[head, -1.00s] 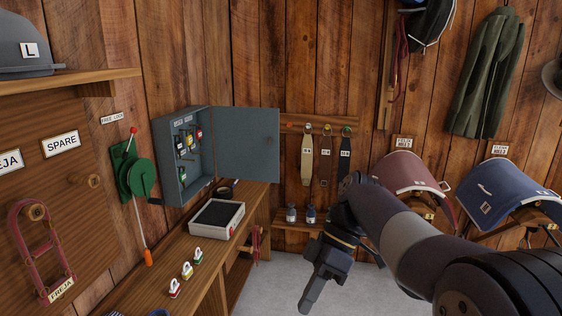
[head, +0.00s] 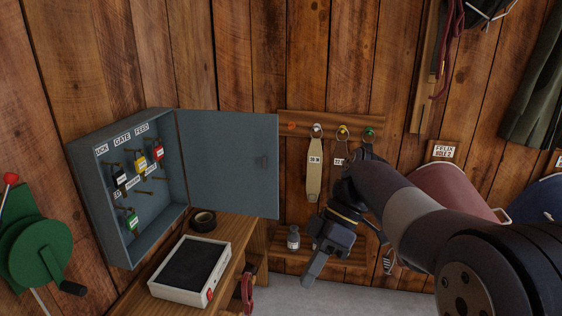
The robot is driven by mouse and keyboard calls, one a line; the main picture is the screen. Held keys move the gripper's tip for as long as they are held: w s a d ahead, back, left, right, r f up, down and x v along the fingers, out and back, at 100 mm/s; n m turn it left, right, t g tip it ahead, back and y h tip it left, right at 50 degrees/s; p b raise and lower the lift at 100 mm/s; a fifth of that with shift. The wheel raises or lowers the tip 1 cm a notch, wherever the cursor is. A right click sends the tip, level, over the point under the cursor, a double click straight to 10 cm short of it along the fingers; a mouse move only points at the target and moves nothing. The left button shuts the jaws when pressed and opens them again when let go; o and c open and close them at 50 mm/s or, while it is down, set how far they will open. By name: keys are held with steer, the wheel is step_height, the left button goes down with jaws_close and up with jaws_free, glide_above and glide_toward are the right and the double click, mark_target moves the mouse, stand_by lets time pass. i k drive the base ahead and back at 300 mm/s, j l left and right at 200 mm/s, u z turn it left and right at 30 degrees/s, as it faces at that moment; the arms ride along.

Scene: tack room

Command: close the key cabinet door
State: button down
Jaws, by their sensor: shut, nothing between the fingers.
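The grey key cabinet (head: 98,217) hangs on the wood wall at the left in the head view. Inside, several tagged keys (head: 140,166) hang on hooks under labels, some reading GATE and FEED. My gripper (head: 308,283) is shut and empty. It points down, to the right of and lower than the door in the picture, apart from it.
A wooden bench (head: 232,270) below the cabinet holds a white tray with a dark inset (head: 222,264) and a dark roll (head: 203,221). A green reel (head: 38,245) is at left. A peg rail (head: 300,123) with hanging straps is behind my arm.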

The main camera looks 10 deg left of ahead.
mark_target(223, 152)
steer(key=i+j, duration=0.1)
steer(key=i, duration=0.45)
steer(key=i+j, duration=0.1)
steer(key=i, duration=0.45)
steer(key=i+j, duration=0.15)
steer(key=i, duration=0.4)
